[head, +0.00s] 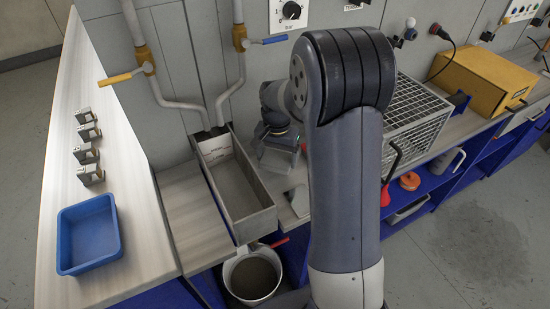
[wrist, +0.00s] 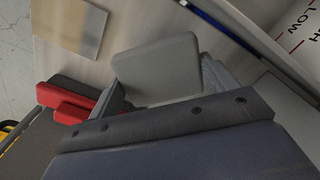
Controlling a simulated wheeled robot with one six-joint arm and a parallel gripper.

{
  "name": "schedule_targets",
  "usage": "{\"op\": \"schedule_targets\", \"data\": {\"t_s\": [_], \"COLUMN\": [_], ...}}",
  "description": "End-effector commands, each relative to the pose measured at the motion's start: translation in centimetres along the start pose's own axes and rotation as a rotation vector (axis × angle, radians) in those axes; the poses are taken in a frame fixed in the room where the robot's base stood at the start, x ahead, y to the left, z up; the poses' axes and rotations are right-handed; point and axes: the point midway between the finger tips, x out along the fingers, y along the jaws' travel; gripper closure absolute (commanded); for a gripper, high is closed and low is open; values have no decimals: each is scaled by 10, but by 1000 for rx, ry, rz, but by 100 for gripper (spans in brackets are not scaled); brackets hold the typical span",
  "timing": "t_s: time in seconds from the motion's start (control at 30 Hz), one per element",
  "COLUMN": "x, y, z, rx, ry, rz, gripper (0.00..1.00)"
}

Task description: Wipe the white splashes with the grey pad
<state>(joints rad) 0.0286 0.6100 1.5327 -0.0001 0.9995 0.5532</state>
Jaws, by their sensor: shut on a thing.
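My gripper (wrist: 168,88) is shut on a flat grey pad (wrist: 158,66), with one jaw at each side of the pad in the wrist view. In the head view my gripper (head: 280,155) is low over the bench, just right of the metal trough (head: 262,222); the pad cannot be made out clearly there. I cannot make out any white splashes for certain. A pale patch (head: 298,201) shows on the bench beside the trough, partly hidden by my arm, and I cannot tell what it is.
The trough has a marked white label (head: 215,149) inside; a bucket (head: 253,277) stands below its near end. A wire cage (head: 412,112) and yellow box (head: 482,82) are to the right. A blue tray (head: 88,235) is at left. A beige square (wrist: 68,27) lies near the pad.

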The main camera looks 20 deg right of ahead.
Motion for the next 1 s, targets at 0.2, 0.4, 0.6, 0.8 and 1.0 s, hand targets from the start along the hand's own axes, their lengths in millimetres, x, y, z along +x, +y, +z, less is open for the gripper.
{"op": "schedule_targets", "data": {"t_s": [0.2,0.4,0.6,0.8,1.0], "x": [-24,-41,-45,-44,-44], "y": [4,6,7,7,7], "z": [0,0,1,1,1], "rx": [-1,-2,-3,-3,-3], "ry": [0,1,0,0,0], "rz": [0,0,0,0,0], "gripper": [44,44,44,44,44]}}
